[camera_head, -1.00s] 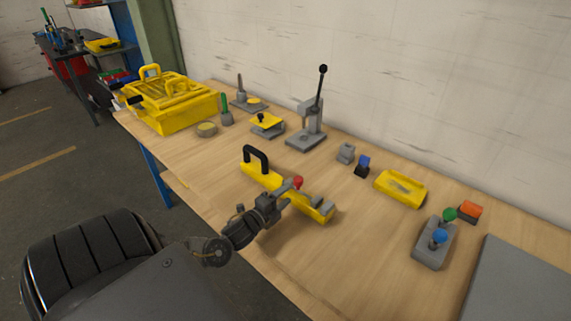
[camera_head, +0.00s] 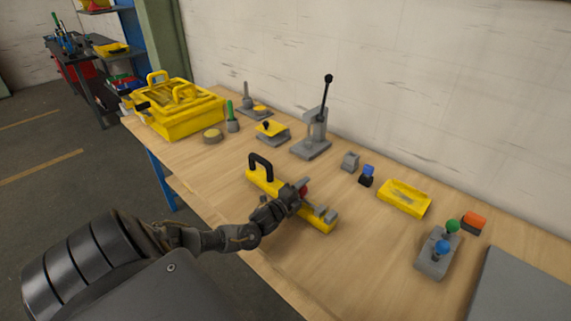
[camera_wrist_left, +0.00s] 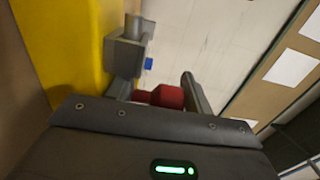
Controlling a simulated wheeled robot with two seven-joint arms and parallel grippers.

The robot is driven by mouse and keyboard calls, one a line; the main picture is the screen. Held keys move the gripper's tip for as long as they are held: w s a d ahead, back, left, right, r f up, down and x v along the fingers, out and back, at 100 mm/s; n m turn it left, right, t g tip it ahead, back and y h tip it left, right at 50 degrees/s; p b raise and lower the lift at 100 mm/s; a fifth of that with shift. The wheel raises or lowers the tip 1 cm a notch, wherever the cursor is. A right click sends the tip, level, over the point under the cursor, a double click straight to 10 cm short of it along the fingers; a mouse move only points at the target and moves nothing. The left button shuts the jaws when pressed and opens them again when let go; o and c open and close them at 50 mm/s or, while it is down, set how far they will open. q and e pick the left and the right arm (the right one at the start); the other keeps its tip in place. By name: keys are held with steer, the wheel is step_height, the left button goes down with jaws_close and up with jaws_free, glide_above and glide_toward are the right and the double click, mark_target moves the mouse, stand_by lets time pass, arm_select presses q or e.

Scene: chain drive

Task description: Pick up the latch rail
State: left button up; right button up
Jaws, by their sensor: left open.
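The latch rail (camera_head: 262,182) is a long yellow bar lying on the wooden bench, with a black handle (camera_head: 260,162) at its far left end and grey blocks (camera_head: 327,212) towards its near right end. A red knob (camera_head: 303,190) is on it, partly hidden by my left gripper (camera_head: 298,190). In the left wrist view the yellow bar (camera_wrist_left: 68,45) runs along the left, with a grey block (camera_wrist_left: 125,55) beside it. The red knob (camera_wrist_left: 166,96) shows between the open fingers of my left gripper (camera_wrist_left: 160,92); contact cannot be told. My right gripper is not in view.
A yellow crate (camera_head: 185,118) stands at the back left. A lever press (camera_head: 314,142), a small yellow tray (camera_head: 404,198) and a grey base with green and blue knobs (camera_head: 434,262) stand behind and right. Bare bench lies in front of the rail's right end.

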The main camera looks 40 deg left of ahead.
arm_select(q)
steer(key=shift+c, duration=0.4)
jaws_close()
steer(key=shift+r, duration=0.15)
steer(key=shift+w+r, duration=0.1)
steer(key=shift+r, duration=0.4)
steer(key=s+a+r+b, duration=0.1)
steer(key=s+r+b, duration=0.1)
steer(key=s+r, duration=0.9)
steer(key=s, duration=0.3)
steer(key=shift+r, duration=0.4)
